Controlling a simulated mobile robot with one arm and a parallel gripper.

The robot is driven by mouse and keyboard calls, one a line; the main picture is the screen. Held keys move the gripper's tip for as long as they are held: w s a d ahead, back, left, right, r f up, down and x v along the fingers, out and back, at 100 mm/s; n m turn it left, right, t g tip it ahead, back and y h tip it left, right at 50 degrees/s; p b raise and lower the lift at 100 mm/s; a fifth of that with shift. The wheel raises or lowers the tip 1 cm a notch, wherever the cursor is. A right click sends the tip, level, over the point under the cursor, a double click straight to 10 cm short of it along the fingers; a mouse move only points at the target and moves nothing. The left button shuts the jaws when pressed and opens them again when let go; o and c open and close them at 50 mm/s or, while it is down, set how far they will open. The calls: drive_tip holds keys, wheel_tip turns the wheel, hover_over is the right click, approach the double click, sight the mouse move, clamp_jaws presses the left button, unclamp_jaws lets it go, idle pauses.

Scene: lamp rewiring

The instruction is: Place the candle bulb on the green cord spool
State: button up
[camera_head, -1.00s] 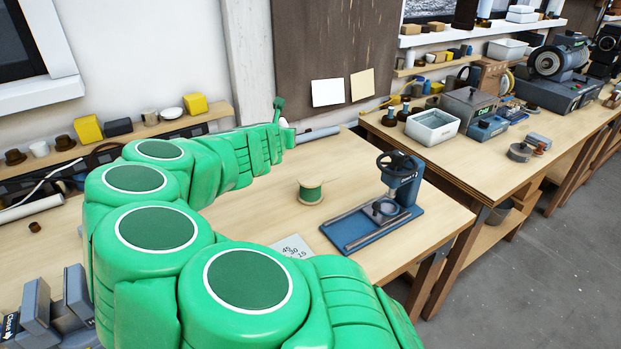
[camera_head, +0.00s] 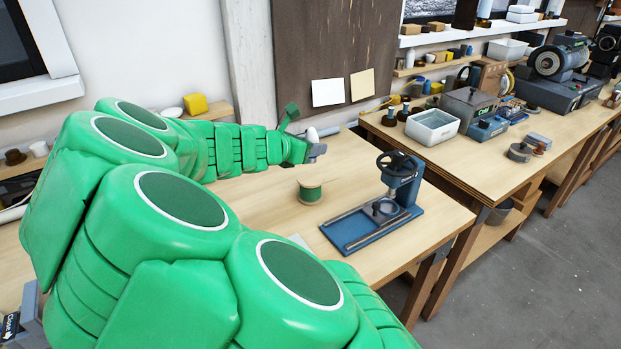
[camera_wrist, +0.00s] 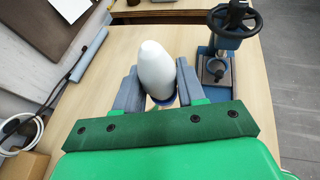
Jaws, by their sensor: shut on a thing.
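The candle bulb is white and egg-shaped, and in the wrist view the candle bulb (camera_wrist: 155,72) stands between the grey fingers of my gripper (camera_wrist: 158,97), which is shut on it. In the head view, my gripper (camera_head: 317,152) holds the bulb (camera_head: 312,136) above the bench, behind and a little right of the spool. The green cord spool (camera_head: 310,192) stands upright on the bench, with pale wooden ends and green cord between them. Its top is bare. In the wrist view the spool cannot be made out clearly behind the bulb and gripper.
A blue press with a black handwheel (camera_head: 398,170) stands just right of the spool; it also shows in the wrist view (camera_wrist: 216,70). A grey tube lies at the back of the bench (camera_head: 250,212).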

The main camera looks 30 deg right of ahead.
drive_tip(key=s+m+g, duration=0.2)
drive_tip(key=s, duration=0.2)
hover_over(310, 178)
drive_tip(key=f, duration=0.8)
drive_tip(key=shift+s+a+f, duration=0.1)
drive_tip(key=shift+s+f, duration=0.1)
drive_tip(key=shift+f, duration=0.05)
drive_tip(key=shift+w+f, duration=0.2)
drive_tip(key=shift+f, duration=1.7)
drive_tip(key=o, duration=1)
drive_tip(key=shift+f, duration=0.1)
drive_tip(key=shift+o, duration=0.2)
